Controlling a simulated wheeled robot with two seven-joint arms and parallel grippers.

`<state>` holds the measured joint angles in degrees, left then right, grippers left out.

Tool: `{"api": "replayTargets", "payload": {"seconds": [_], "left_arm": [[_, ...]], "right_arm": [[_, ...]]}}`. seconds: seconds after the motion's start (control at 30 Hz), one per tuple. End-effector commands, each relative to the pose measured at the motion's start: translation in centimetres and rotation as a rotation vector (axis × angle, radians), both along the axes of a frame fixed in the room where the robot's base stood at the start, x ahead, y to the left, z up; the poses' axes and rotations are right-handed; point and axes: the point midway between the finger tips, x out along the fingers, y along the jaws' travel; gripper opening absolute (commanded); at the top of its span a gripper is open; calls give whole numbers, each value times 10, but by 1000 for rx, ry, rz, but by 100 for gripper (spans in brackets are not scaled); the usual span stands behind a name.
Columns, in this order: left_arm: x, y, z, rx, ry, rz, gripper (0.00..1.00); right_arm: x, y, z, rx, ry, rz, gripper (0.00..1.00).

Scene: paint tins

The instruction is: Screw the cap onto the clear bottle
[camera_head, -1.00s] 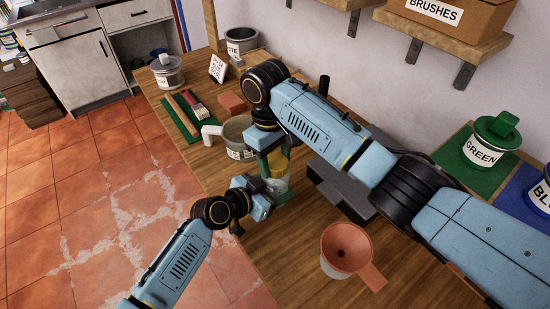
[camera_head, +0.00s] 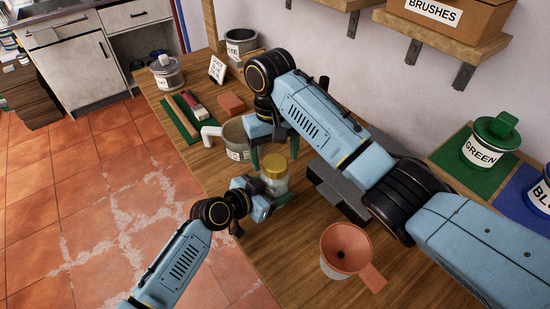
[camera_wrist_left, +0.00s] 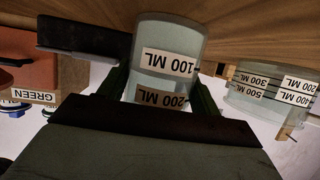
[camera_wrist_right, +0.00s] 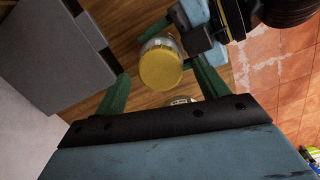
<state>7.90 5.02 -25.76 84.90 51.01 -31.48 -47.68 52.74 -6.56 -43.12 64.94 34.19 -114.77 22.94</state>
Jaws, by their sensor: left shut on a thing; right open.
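The clear bottle (camera_head: 275,186) stands upright on the wooden table, with the gold-yellow cap (camera_head: 275,169) sitting on its mouth. My left gripper (camera_head: 268,200) is shut around the bottle's lower body. In the left wrist view the bottle (camera_wrist_left: 170,45), with its 100 ML and 200 ML labels, sits between the green fingers. My right gripper (camera_head: 275,154) is open above and behind the cap. In the right wrist view the cap (camera_wrist_right: 160,69) lies between the spread fingers, apart from them. I cannot tell how tightly the cap is screwed on.
A measuring jug (camera_head: 235,140) stands close behind the bottle. A grey block (camera_head: 335,190) lies to its right, and an orange funnel (camera_head: 346,248) stands nearer. Green (camera_head: 487,145) and blue tins are at the far right. The table between bottle and funnel is clear.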

Motion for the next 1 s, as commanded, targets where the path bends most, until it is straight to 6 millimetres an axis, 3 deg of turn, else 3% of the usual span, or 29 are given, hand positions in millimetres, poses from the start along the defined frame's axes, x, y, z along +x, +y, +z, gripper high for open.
{"api": "replayTargets", "payload": {"seconds": [0.2,0.67,0.77,1.0], "left_arm": [[0,1,-1,1,1,0,0],[0,0,-1,2,1,0,0],[0,0,-1,2,1,0,0],[0,0,-1,2,1,-1,0]], "right_arm": [[1,-1,23,-2,-3,0,73],[1,0,27,6,-6,52,70],[3,2,31,20,-21,169,70],[7,5,45,65,-60,665,70]]}}
